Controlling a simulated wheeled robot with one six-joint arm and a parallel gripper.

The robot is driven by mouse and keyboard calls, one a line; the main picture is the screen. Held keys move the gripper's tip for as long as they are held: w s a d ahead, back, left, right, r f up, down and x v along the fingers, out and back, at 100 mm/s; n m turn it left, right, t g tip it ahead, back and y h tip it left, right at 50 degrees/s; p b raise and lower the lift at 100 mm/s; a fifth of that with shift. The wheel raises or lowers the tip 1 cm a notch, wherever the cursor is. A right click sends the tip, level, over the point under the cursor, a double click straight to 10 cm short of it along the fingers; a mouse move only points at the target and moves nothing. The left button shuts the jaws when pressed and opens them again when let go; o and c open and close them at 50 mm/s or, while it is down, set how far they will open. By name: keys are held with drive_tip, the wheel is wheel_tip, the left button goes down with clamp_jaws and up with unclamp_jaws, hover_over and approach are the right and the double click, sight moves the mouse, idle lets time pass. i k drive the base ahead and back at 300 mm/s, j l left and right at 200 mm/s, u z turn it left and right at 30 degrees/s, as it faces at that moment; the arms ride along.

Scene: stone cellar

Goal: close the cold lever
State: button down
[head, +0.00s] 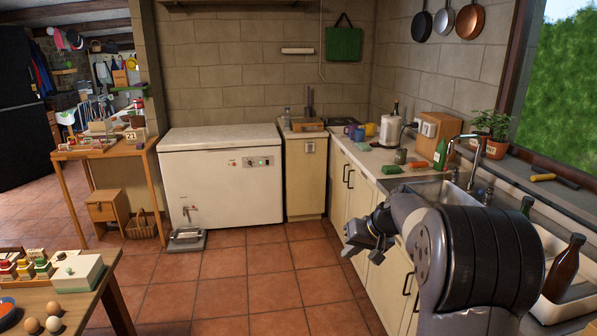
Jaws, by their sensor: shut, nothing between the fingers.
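A metal tap (476,150) with a curved spout stands behind the sink (435,188) on the right-hand counter. Small metal fittings show at its base, one at the left and one at the right (488,193); they look like levers. I cannot tell which one is cold or whether either is open. My gripper (358,243) is shut and empty. It is in front of the counter's cupboard doors, apart from the tap and to its left in the picture. My arm hides the front part of the sink area.
A green bottle (440,154), a green sponge (391,169) and an orange cloth (424,170) lie or stand near the sink. A brown bottle (565,268) stands in the white basin (550,245) at right. The tiled floor (240,285) is open at centre.

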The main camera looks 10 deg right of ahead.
sight(490, 189)
drive_tip(key=i+j, duration=0.1)
drive_tip(key=i, duration=1.5)
drive_tip(key=i+z, duration=0.3)
drive_tip(key=z, duration=0.2)
drive_tip(key=i+z, duration=0.35)
drive_tip(key=z, duration=0.15)
drive_tip(key=i+j+z, duration=0.15)
drive_tip(key=i+z, duration=0.15)
drive_tip(key=z, duration=0.2)
drive_tip(key=i+z, duration=0.2)
drive_tip(key=z, duration=0.15)
drive_tip(key=i+l+z, duration=0.1)
drive_tip(key=z, duration=0.25)
drive_tip(key=i+z, duration=0.35)
drive_tip(key=k+j, duration=0.05)
drive_tip(key=k, duration=0.05)
